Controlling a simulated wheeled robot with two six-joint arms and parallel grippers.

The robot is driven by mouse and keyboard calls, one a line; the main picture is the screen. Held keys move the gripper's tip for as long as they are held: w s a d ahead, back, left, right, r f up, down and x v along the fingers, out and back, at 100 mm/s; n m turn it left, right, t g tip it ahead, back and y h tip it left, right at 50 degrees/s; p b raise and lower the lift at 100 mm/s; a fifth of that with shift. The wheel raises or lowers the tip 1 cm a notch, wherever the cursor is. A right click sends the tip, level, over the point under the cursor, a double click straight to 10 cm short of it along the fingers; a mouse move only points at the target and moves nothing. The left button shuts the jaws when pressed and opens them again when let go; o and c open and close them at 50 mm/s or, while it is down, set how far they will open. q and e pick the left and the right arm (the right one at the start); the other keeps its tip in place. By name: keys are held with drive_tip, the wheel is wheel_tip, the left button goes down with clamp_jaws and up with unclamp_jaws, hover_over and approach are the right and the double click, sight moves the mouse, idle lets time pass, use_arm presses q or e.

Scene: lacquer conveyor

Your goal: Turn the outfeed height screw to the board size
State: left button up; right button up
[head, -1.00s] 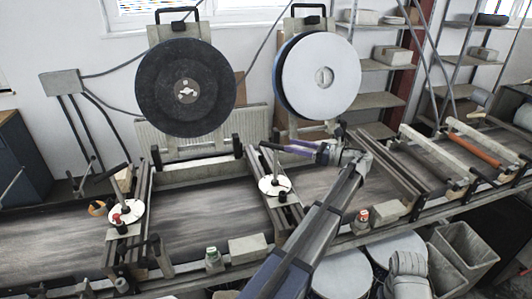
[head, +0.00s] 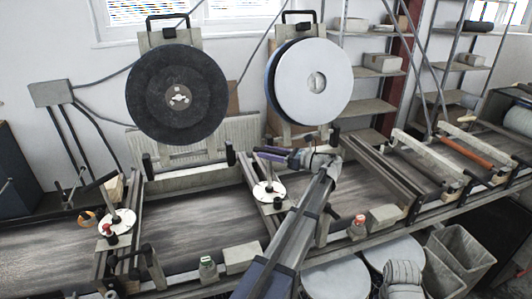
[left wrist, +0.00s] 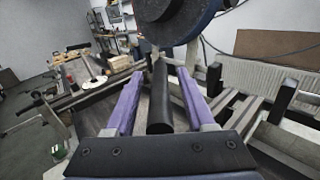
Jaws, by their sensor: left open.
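Two height screws with white round dials stand on the line in the head view. One dial (head: 268,191) is at the middle; the other (head: 117,222) is at the left with a red knob. I cannot tell which is the outfeed one. My left gripper (head: 262,154) is open, with purple fingers pointing left above and behind the middle dial. In the left wrist view the open fingers (left wrist: 160,84) flank a black cylinder (left wrist: 160,100); contact is not visible. A white dial with an upright post (left wrist: 92,82) shows left of the fingers.
A dark disc (head: 177,98) and a white disc (head: 312,82) stand upright behind the line. Rollers (head: 470,153) lie right.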

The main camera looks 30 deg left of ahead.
use_arm(q)
drive_tip(key=shift+s+a, duration=0.1)
drive_tip(key=shift+a, duration=0.4)
clamp_jaws()
idle(0.3)
